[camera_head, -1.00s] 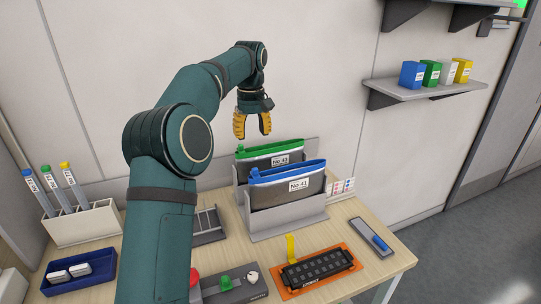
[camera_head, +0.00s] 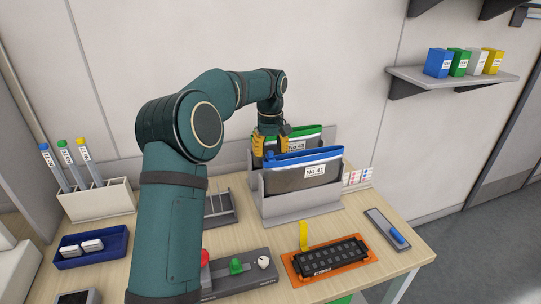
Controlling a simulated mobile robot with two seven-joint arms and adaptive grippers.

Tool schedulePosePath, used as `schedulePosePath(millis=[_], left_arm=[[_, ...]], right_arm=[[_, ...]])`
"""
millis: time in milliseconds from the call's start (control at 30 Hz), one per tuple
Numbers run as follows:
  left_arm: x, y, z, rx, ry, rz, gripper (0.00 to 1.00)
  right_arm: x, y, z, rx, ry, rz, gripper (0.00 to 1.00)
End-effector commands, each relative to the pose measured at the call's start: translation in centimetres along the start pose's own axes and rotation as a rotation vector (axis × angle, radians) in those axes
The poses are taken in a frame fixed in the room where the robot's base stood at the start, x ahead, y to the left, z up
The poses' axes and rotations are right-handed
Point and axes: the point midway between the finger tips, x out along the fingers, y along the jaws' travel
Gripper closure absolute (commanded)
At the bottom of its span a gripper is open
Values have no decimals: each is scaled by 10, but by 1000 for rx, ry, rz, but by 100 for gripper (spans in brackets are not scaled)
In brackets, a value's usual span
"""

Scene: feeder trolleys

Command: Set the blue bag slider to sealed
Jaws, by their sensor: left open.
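The blue bag (camera_head: 303,176) stands upright in the front slot of a grey holder (camera_head: 301,208), with a blue strip along its top and a label reading No 41. The blue slider on that strip is hard to make out; it seems to be near the left end, close to my gripper. The green-topped bag (camera_head: 298,144) stands right behind it. My left gripper (camera_head: 270,150) has yellow fingers and is open, pointing down at the left ends of the bag tops. Its fingertips partly hide the left end of the blue strip. I cannot tell whether they touch it. My right gripper is not in view.
A black part in an orange tray (camera_head: 297,270) with a yellow tab lies in front of the holder. A grey panel with red, green and white knobs (camera_head: 237,266) is left of it. A blue tray (camera_head: 62,261) and a tube rack (camera_head: 100,203) stand at left. A shelf (camera_head: 450,80) is at right.

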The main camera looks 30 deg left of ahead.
Motion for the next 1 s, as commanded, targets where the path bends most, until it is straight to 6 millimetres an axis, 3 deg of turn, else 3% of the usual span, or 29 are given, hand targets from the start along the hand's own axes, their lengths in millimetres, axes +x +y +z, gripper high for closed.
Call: schedulePosePath(millis=[167,467,600,1000], left_arm=[[10,0,0,0,0,0,52],[11,0,0,0,1,0,53],[11,0,0,0,1,0,100],[11,1,0,0,0,-1,100]], right_arm=[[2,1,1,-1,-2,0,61],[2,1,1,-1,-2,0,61],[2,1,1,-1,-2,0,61],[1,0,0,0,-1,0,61]])
